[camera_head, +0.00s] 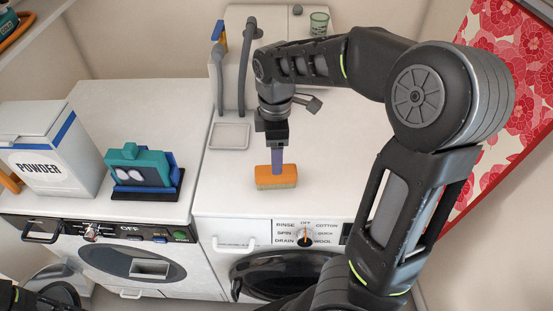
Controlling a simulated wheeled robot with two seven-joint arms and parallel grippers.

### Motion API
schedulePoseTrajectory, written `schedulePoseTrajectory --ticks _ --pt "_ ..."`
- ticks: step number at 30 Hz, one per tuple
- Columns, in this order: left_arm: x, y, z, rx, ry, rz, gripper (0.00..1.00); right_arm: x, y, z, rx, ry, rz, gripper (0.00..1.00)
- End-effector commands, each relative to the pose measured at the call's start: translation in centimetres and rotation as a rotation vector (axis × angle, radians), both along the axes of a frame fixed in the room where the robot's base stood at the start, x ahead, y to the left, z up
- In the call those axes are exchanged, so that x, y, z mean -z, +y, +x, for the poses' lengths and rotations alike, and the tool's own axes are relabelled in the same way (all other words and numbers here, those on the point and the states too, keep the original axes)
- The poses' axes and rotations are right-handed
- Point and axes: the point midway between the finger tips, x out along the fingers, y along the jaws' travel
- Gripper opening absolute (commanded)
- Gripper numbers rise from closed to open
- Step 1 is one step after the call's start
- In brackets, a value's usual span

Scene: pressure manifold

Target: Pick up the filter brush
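The filter brush (276,178) has an orange block, a pale bristle edge below and an upright purple handle. It is upright over the front part of the right machine's white top; I cannot tell if it touches that surface. My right gripper (275,145) points straight down at the upper end of the handle and hides its top. The fingers are seen nearly edge-on, so I cannot tell whether they are closed on the handle. My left gripper is not in view; only a dark part of mine shows at the bottom left corner.
A powder box (55,150) and a teal and blue object (142,168) stand on the left machine. A shallow grey tray (229,136) lies left of my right gripper, with grey hoses (247,70) behind. A green cup (319,24) stands at the back. The top beside the brush is clear.

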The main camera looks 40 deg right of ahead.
Motion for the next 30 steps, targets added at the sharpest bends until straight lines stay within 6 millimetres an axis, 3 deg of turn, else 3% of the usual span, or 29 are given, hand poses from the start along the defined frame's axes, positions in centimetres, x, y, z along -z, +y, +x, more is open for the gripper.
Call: schedulePoseTrajectory --ticks 11,19,30 --pt "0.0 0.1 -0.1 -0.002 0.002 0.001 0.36 0.1 0.0 0.0 0.0 0.0 0.0 0.66" --pt "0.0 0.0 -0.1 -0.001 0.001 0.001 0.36 2.4 0.0 0.0 0.0 0.002 -0.001 0.66" --pt "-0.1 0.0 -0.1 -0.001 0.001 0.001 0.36 2.9 0.0 0.0 0.001 0.002 0.0 0.66"
